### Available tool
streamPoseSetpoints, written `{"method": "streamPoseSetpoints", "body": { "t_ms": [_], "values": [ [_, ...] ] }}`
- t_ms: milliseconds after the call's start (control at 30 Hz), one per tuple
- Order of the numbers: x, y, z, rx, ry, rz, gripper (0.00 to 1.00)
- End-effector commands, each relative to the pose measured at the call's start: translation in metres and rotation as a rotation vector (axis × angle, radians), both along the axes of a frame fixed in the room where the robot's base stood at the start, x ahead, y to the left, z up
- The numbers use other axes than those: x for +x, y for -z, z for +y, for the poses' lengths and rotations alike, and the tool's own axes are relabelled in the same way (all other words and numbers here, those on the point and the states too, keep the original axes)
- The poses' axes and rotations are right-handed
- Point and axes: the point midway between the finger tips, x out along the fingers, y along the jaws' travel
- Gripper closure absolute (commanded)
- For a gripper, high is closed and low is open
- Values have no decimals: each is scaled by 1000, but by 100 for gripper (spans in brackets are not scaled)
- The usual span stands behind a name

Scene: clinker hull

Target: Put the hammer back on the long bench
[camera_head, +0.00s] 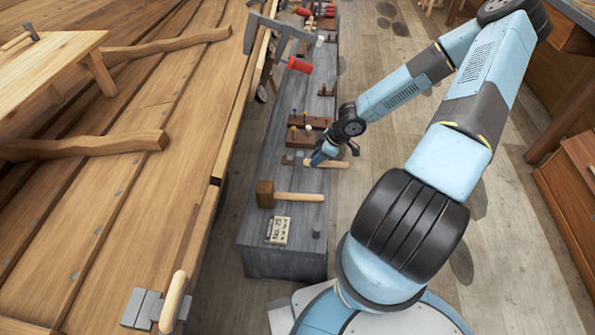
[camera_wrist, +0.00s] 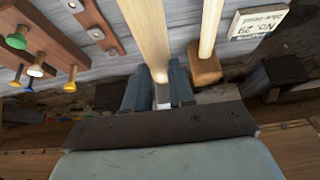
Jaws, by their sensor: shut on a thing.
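My gripper (camera_head: 315,161) is low over the long grey bench (camera_head: 255,240), shut on a hammer with a pale wooden handle (camera_head: 338,164). In the wrist view the handle (camera_wrist: 147,30) runs up and away from between the fingers (camera_wrist: 160,88). A bit of grey metal (camera_wrist: 162,95) shows between them; the rest of the head is hidden. The handle lies about level across the bench top. I cannot tell whether the hammer touches the bench.
A wooden mallet (camera_head: 265,193) lies nearby, with a label card (camera_head: 278,230) in front. A peg rack (camera_head: 306,141) with coloured knobs stands behind the hammer. Red-handled tools (camera_head: 300,65) are farther back. The plank hull (camera_head: 130,190) runs along the left.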

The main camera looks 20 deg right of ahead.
Motion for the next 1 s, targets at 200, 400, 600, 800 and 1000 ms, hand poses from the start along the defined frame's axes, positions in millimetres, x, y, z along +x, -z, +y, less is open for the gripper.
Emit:
{"method": "streamPoseSetpoints", "body": {
  "t_ms": [200, 400, 600, 800, 1000],
  "values": [
    [17, 17, 27, 2, 0, 0, 100],
    [26, 40, 43, 3, -1, 0, 100],
    [35, 58, 56, 2, 0, 0, 100],
    [38, 65, 60, 1, 0, -1, 100],
    [40, 78, 64, 2, 1, 1, 100]
  ]
}}
